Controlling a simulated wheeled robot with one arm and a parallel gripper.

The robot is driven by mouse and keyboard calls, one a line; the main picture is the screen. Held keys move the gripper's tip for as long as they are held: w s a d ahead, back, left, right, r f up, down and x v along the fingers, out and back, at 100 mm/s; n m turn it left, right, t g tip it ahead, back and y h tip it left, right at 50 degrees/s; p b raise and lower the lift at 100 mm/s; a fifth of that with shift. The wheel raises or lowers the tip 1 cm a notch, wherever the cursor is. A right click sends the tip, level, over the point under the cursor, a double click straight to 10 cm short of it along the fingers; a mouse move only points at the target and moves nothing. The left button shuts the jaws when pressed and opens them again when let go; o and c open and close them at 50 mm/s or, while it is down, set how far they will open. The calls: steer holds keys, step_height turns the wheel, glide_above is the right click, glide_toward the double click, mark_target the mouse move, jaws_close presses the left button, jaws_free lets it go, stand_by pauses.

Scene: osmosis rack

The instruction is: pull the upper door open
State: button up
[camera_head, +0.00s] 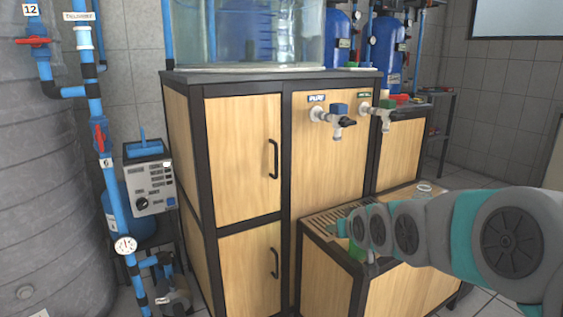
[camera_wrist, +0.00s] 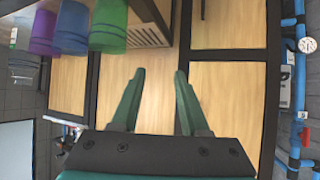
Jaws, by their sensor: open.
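The upper door (camera_head: 240,150) is a light wood panel in a black frame, and it looks shut. Its black vertical handle (camera_head: 273,158) is near its right edge. My arm comes in from the right in the head view, and its far end is low, right of and below that handle and apart from it. In the wrist view my gripper (camera_wrist: 160,72) is open, with two green fingers spread and nothing between them. Wood panels and black frame bars show beyond the fingers. I cannot tell which panel is the upper door there.
A lower door (camera_head: 245,275) with its own handle (camera_head: 275,263) is below. A low wooden cabinet with a slatted top (camera_head: 335,217) stands right of the doors. Taps (camera_head: 335,120) stick out above it. Purple, blue and green cups (camera_wrist: 108,30) show in the wrist view.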

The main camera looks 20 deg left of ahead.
steer(key=w+a+r+n+t+y, duration=0.1)
steer(key=w+a+r+y, duration=0.15)
steer(key=a, duration=0.25)
steer(key=w+a+r+t+y, duration=0.1)
steer(key=w+a+r, duration=0.15)
steer(key=a, duration=0.25)
steer(key=n+t+y, duration=0.1)
steer(key=t+y, duration=0.1)
glide_toward(277, 160)
steer(key=x, duration=0.4)
steer(key=shift+p+x, duration=0.35)
steer(key=shift+x, duration=2.95)
steer(key=shift+c, duration=0.2)
jaws_close()
